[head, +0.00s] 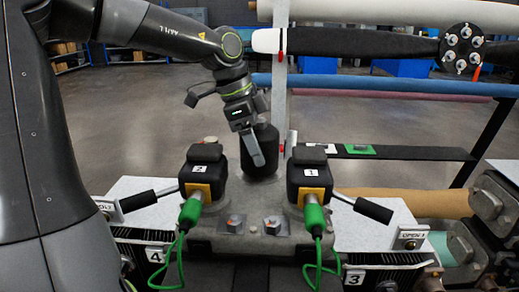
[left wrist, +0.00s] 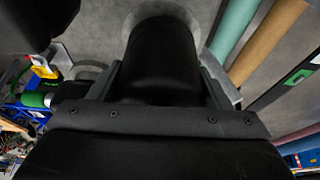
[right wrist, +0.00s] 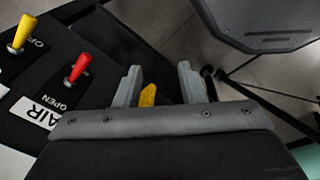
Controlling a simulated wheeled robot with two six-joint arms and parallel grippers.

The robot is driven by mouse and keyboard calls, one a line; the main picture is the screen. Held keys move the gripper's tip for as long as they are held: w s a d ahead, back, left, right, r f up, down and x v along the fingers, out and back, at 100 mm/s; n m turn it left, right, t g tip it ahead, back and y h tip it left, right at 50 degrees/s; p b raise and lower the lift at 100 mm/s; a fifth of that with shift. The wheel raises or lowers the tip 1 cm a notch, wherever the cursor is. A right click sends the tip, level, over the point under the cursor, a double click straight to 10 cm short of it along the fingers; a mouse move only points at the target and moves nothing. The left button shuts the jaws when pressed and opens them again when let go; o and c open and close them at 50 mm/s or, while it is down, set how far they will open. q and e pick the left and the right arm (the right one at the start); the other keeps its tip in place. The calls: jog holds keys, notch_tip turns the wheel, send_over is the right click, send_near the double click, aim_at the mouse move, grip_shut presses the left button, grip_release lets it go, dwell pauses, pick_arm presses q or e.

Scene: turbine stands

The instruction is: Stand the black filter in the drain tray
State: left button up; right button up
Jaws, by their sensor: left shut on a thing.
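The black filter (head: 262,137) is a dark cylinder at the back middle of the grey stand in the head view. My left gripper (head: 257,157) is shut on it, with a finger against its near side. In the left wrist view the filter (left wrist: 160,60) fills the space between the two fingers, and a pale round rim shows around its far end. I cannot tell whether it touches that rim. My right gripper (right wrist: 158,85) shows only in the right wrist view, open, with a yellow lever (right wrist: 147,95) visible between its fingers. I cannot identify the drain tray for certain.
Two black units with green plugs, marked 2 (head: 200,170) and 1 (head: 310,172), flank the filter closely. Black-handled levers (head: 362,206) stick out sideways. White flat surfaces (head: 372,232) lie at both sides. Red (right wrist: 77,68) and yellow valve levers stand near my right gripper.

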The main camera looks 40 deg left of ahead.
pick_arm(q)
jog(key=shift+r, duration=0.6)
jog(key=shift+r+p, duration=0.65)
jog(key=shift+r, duration=0.05)
